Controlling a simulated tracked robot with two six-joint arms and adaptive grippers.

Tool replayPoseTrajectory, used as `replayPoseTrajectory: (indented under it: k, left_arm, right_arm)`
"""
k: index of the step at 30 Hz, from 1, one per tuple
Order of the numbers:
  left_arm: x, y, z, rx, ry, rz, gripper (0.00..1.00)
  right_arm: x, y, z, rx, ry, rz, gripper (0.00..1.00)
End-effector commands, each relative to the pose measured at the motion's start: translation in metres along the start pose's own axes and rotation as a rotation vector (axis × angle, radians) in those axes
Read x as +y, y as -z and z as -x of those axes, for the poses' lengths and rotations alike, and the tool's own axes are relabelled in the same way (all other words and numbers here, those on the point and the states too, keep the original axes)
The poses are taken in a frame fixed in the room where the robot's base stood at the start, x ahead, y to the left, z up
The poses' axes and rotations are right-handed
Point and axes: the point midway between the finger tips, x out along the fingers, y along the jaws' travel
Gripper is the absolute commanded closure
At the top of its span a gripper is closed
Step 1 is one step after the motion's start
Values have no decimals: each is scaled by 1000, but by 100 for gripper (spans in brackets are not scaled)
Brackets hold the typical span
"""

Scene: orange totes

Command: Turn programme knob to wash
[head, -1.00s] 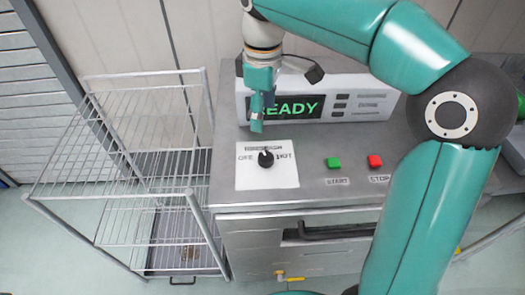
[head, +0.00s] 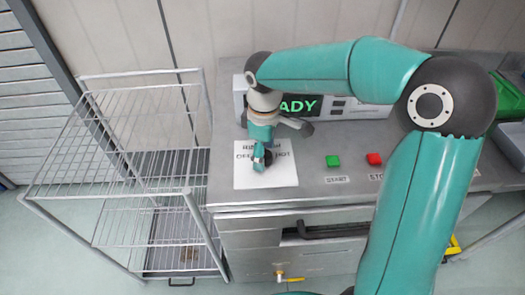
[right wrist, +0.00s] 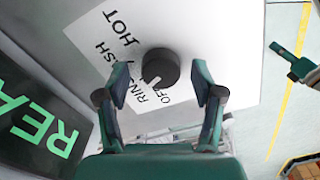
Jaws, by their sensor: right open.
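The programme knob (right wrist: 160,68) is black and round with a pale pointer mark. It sits on a white label plate (head: 280,172) on the steel top, printed with OFF, RINSE, WASH and HOT. In the right wrist view the pointer lies toward the OFF side. My right gripper (head: 262,166) is over the plate and hides much of the knob in the head view. In the right wrist view the open fingers (right wrist: 160,98) stand on either side of the knob, with gaps. My left gripper is not seen in the head view.
A display (head: 300,106) reading READY, partly covered by my arm, stands behind the plate. A green button (head: 333,161) and a red button (head: 374,159) are to the right. A wire rack (head: 140,185) stands at the left. A black handle (head: 330,231) is on the front.

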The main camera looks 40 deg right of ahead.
Motion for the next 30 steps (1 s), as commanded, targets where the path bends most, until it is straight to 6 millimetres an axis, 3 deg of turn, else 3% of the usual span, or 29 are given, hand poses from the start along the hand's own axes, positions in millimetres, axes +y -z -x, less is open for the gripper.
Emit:
replayPoseTrajectory:
  k: [3,14,30]
  left_arm:
    - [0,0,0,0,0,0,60]
    - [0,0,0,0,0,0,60]
    - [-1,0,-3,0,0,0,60]
  right_arm:
    - [0,0,0,0,0,0,33]
    - [1,0,0,0,-1,-1,93]
    - [1,1,0,2,-2,-141,93]
